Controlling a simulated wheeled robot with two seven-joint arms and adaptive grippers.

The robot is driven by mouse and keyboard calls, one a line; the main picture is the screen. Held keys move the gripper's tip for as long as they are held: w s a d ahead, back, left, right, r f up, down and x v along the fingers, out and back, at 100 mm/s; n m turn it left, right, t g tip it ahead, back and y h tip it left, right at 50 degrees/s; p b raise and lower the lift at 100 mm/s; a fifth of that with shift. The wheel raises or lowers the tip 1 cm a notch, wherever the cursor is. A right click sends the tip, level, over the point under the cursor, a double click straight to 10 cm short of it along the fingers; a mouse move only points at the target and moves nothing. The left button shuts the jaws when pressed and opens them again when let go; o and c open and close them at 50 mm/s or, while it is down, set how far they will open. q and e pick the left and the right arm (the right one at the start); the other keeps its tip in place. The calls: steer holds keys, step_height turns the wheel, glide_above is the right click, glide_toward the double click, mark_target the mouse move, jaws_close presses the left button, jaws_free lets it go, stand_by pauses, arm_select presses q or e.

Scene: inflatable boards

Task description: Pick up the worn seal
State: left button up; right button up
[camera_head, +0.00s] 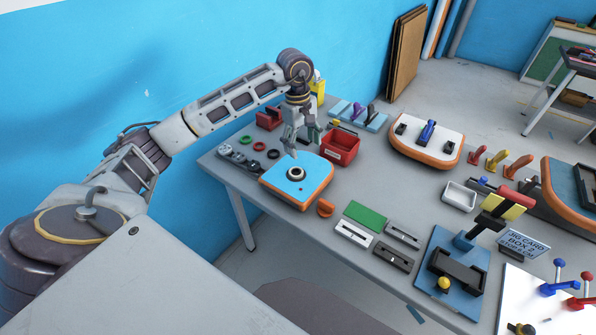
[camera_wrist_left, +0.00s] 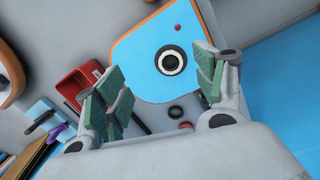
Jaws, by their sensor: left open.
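A blue board (camera_head: 312,178) with an orange edge lies on the table and also fills the upper middle of the left wrist view (camera_wrist_left: 145,58). Loose red, green and black rings (camera_head: 273,153) lie beside the board. I cannot tell which ring is the worn seal. My left gripper (camera_head: 303,148) is open and empty above the board's back edge. In the left wrist view its fingers stand apart on either side of the valve. My right gripper is not in view.
A red bin (camera_head: 341,147) stands close right of the left gripper. A white-topped board (camera_head: 427,141), a white tray (camera_head: 459,196) and a blue-based stand (camera_head: 453,275) are farther right. Gray table surface is clear between the red bin and the white tray.

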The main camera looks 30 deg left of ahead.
arm_select(q)
steer(key=a, duration=0.1)
steer(key=a+r+y, duration=0.1)
steer(key=a, duration=0.1)
steer(key=shift+a, duration=0.1)
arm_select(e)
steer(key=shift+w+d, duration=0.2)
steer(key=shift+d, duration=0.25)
arm_select(q)
steer(key=shift+f, duration=0.1)
step_height(320, 180, down, 7)
steer(key=shift+r+p, duration=0.1)
steer(key=shift+p, duration=0.3)
steer(key=shift+f, duration=0.8)
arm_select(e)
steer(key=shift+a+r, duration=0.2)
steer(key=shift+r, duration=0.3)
arm_select(q)
steer(key=shift+f, duration=0.1)
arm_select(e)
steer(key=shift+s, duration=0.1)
